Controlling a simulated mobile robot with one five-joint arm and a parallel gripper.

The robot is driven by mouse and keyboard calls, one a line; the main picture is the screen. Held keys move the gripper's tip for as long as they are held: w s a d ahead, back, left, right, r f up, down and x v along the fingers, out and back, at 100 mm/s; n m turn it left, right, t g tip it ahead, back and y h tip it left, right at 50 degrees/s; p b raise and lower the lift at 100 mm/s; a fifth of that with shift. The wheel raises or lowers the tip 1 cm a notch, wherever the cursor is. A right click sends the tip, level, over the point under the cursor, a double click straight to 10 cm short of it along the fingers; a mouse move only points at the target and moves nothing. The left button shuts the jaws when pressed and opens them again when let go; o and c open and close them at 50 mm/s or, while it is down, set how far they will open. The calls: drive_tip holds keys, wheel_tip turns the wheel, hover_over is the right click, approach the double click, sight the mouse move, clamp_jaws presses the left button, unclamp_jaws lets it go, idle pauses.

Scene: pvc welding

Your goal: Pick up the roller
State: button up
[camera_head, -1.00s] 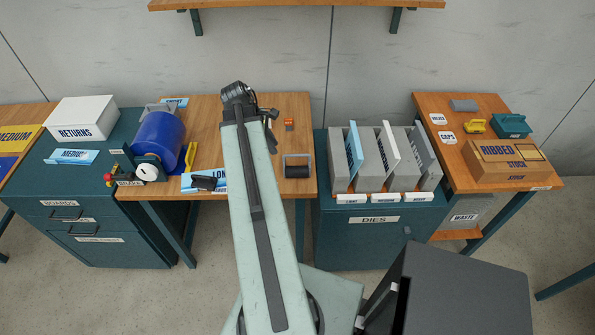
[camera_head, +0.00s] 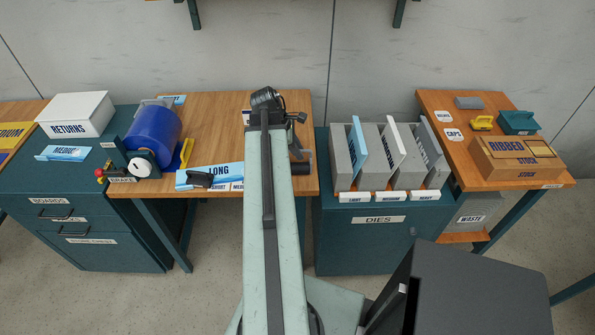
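The roller (camera_head: 301,168) is a dark cylinder on the wooden table (camera_head: 220,130), near its front right edge. My arm covers its left part and its frame. My arm reaches up the middle of the picture over the table. My gripper is at the arm's far end, where a dark wrist shows, beyond the roller in the picture. The fingers cannot be made out, so I cannot tell whether it is open or shut. No contact with the roller shows.
Left of my arm are a blue drum (camera_head: 153,137), a yellow handle (camera_head: 187,152) and a light-blue LONG board (camera_head: 215,174). A ribbed stock box (camera_head: 515,160) sits on the far-right table.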

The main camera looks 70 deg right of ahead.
drive_tip(key=shift+s+d+f, duration=0.1)
drive_tip(key=shift+f, duration=0.2)
clamp_jaws()
idle(1.2)
